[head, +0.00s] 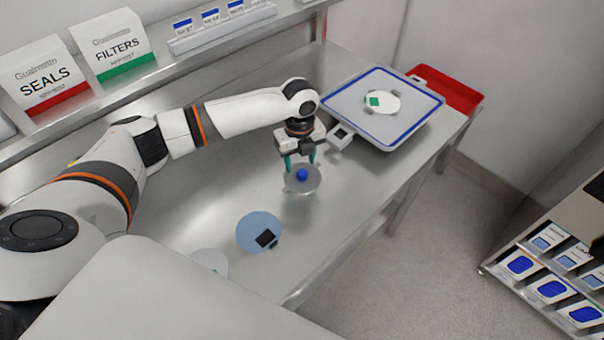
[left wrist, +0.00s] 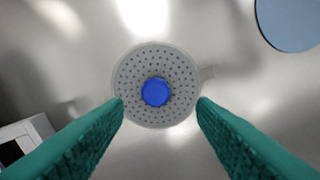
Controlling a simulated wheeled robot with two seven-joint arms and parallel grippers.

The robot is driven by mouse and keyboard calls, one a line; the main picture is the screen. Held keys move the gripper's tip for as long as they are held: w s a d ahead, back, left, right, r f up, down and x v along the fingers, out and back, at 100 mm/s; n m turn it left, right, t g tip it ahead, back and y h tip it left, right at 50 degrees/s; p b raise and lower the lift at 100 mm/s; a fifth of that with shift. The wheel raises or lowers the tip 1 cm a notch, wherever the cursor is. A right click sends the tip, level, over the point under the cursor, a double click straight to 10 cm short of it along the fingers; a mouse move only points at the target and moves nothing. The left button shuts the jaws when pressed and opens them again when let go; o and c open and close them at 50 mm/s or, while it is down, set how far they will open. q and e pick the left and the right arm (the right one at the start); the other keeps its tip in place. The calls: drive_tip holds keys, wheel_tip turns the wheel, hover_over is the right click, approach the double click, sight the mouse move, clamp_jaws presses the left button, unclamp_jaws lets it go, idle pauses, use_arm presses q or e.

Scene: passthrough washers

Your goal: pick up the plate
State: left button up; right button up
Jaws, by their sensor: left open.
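A round grey perforated plate (head: 302,184) with a blue knob at its centre lies on the steel table. It also shows in the left wrist view (left wrist: 155,62), with a small tab on its right edge. My left gripper (head: 300,162) points down over the plate, with its two green fingers apart and nothing between them. In the left wrist view the fingertips overlap the plate's lower left and lower right edges, with the blue knob between them. I cannot tell the exact height gap. My right gripper is not in view.
A blue disc (head: 259,230) with a dark square and a pale disc (head: 210,262) lie nearer on the table. A blue-rimmed tray (head: 404,133) holds a white disc (head: 382,103) with a green patch. A red bin (head: 447,90) is behind it. A shelf (head: 140,78) runs along the back.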

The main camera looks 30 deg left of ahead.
sight(302, 171)
use_arm(q)
wheel_tip(302, 171, down, 4)
drive_tip(key=shift+w+d+f+p, duration=0.1)
drive_tip(key=shift+w+d+p, duration=0.05)
drive_tip(key=shift+p, duration=0.3)
drive_tip(key=c, duration=1.1)
